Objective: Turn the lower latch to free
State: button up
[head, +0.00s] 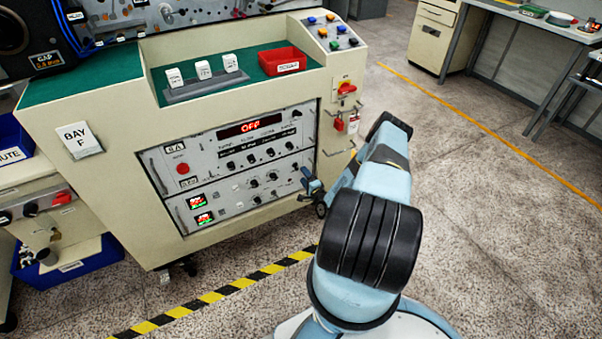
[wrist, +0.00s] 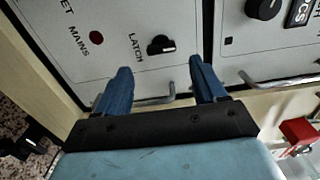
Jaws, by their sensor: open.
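The lower latch (wrist: 161,45) is a small black turn knob on a pale grey panel, beside the printed word LATCH in the wrist view. Its grip bar lies roughly across the picture. My gripper (wrist: 161,82) is open and empty, its two blue fingers pointing at the panel. The latch shows beyond the fingertips, roughly in line with the gap between them, and nothing grips it. In the head view my gripper (head: 309,181) is at the right edge of the lower drawer (head: 240,199); the latch cannot be made out there.
Metal handles (wrist: 262,80) stick out along the panel edge near the fingers. A dark round spot (wrist: 96,38) sits by the MAINS label. The floor right of the cabinet (head: 480,200) is clear.

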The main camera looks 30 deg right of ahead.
jog(key=s, duration=0.8)
jog(key=shift+s, duration=0.2)
